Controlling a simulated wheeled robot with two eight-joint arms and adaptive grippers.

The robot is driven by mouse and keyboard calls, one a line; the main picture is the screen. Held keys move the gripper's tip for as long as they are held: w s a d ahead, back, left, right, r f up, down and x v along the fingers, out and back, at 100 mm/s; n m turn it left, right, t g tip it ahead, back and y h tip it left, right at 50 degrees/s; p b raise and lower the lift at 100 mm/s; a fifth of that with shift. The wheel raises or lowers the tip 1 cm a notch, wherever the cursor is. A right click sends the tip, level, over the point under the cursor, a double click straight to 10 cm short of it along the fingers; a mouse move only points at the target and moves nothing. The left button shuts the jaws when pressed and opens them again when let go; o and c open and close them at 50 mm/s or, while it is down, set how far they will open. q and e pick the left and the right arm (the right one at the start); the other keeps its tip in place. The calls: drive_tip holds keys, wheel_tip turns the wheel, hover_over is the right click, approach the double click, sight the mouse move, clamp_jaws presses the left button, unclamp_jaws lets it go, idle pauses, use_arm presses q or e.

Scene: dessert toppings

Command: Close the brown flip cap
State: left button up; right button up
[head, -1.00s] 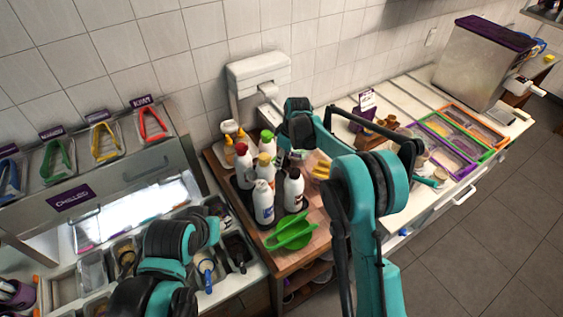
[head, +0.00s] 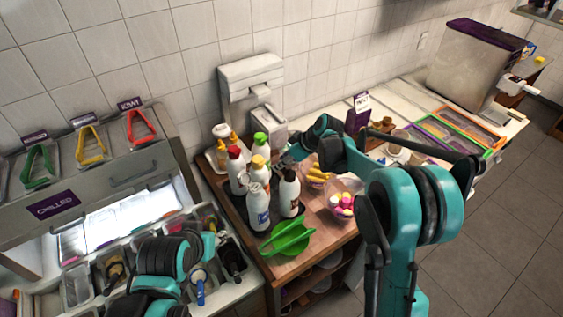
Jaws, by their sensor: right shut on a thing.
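The bottle with the brown flip cap (head: 289,195) is white with a dark label and stands upright at the right of the bottle group. Its dark brown cap (head: 290,173) is at the top; whether the lid is up or down is too small to tell. My right gripper (head: 284,162) comes in from the right and is at the cap, partly hidden by its own wrist. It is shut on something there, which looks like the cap. My left arm is at the lower left over the topping bins; its gripper does not show.
White bottles with red (head: 235,154), yellow (head: 258,162) and green (head: 261,140) caps crowd close by on the dark tray. Bowls of yellow pieces (head: 318,176) and pink-yellow sweets (head: 342,205) stand to the right.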

drive_tip(key=o, duration=1.2)
drive_tip(key=shift+c, duration=0.2)
drive_tip(key=v, duration=1.2)
